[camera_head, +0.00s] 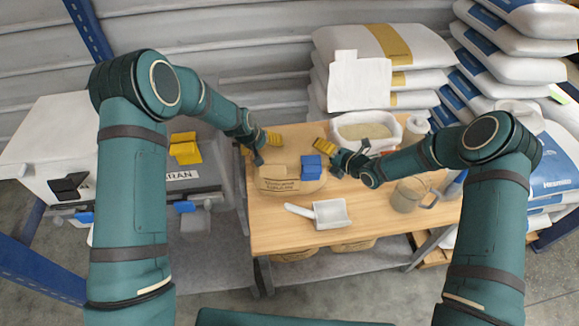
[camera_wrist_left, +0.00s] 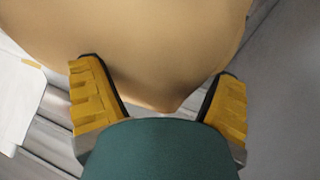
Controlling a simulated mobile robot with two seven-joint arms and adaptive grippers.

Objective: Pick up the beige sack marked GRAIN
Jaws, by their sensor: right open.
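A beige sack (camera_head: 285,184) with dark print, too small to read surely, lies on the wooden table, with a blue block or clip (camera_head: 311,167) at its right end. My left gripper (camera_head: 266,148) is at the sack's back left edge. In the left wrist view its two yellow-padded fingers (camera_wrist_left: 157,85) stand wide apart, with the beige surface of the sack (camera_wrist_left: 150,45) filling the view beyond and between them. I cannot tell whether they touch it. My right gripper (camera_head: 336,149) is open and empty, just behind and right of the sack's blue end.
A white scoop (camera_head: 328,213) lies in front of the sack. A clear jug (camera_head: 408,194) and a white tub of grain-like material (camera_head: 364,130) stand right and behind. Stacked white sacks (camera_head: 420,48) rise behind the table (camera_head: 275,238). A grey-white machine (camera_head: 45,130) stands left.

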